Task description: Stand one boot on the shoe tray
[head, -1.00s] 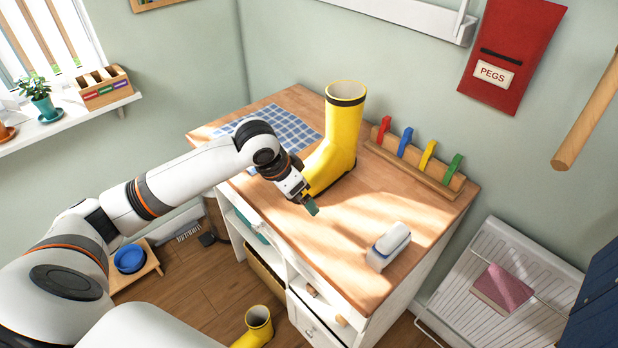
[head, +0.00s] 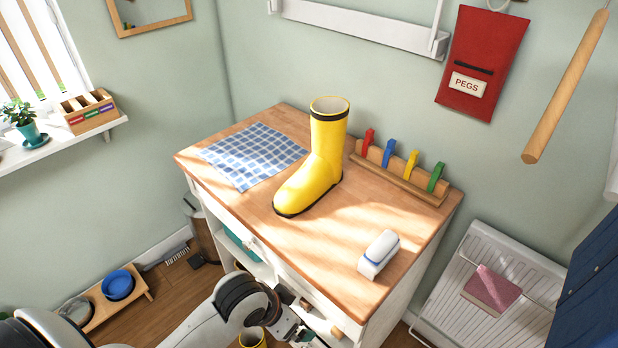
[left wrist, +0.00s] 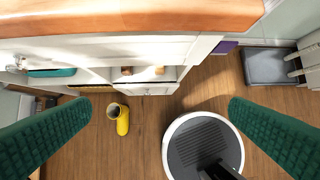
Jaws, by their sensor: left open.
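One yellow boot with a black band and sole (head: 322,160) stands upright on the wooden worktop. A second yellow boot (left wrist: 122,122) is on the floor in front of the cabinet; only its top (head: 253,338) shows at the head view's bottom edge. A dark grey tray (left wrist: 272,66), which looks like the shoe tray, lies on the floor at the upper right of the left wrist view; it appears empty. My left gripper (left wrist: 160,108) is open and empty, low in front of the cabinet, with green fingers spread wide. The floor boot lies between them in view, but apart from them.
The worktop (head: 350,225) also holds a checked cloth (head: 252,155), a white-and-blue brush or block (head: 379,254) and a peg rack (head: 400,172). The cabinet front (left wrist: 110,50) is close to my left gripper. A low stand with blue bowl (head: 118,285) is at left.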

